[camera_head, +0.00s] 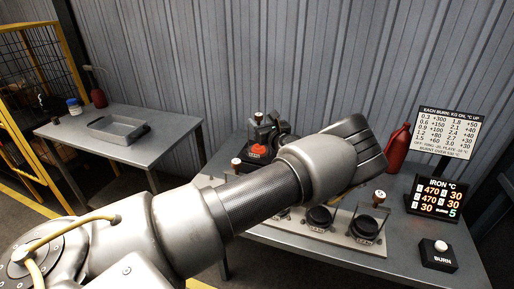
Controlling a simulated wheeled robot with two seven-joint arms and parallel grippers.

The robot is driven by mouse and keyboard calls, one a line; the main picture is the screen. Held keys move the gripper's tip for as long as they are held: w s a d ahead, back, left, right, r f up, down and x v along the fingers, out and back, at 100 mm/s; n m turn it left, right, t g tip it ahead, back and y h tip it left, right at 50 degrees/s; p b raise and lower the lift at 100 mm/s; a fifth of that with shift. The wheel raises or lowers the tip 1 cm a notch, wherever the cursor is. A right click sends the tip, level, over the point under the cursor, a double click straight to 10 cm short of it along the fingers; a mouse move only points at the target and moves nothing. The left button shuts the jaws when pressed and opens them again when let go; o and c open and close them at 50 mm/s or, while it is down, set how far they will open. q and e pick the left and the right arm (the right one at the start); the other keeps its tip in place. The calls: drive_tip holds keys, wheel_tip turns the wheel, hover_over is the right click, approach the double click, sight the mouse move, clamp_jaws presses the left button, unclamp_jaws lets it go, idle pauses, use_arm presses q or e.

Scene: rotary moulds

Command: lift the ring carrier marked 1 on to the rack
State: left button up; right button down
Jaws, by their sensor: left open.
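My left arm crosses the view from lower left, and its gripper (362,143) is over the far side of the right-hand bench; it is open, with nothing seen in it. Below it, a low metal stand (300,236) along the bench front holds dark round pieces, one at the middle (319,217) and one at the right (366,227). Knobbed handles stand at the right (379,196) and left (236,163). My arm hides part of the stand. I cannot read a mark 1 or tell which piece is the carrier or the rack. My right gripper is out of view.
A dark device with an orange-red part (258,151) stands behind my arm. A red bottle (397,148), a display (435,198) and a BURN button box (438,254) are at right. Another bench at left bears a metal tray (118,129). A corrugated wall is behind.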

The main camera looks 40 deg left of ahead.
use_arm(q)
drive_tip(key=shift+a+r, duration=0.1)
drive_tip(key=shift+w+a, duration=0.25)
drive_tip(key=shift+a, duration=0.05)
drive_tip(key=x, duration=0.3)
drive_tip(key=shift+w, duration=0.1)
drive_tip(key=shift+w+a, duration=0.25)
drive_tip(key=shift+a, duration=0.2)
drive_tip(key=shift+c, duration=0.4)
clamp_jaws()
drive_tip(key=shift+r, duration=0.1)
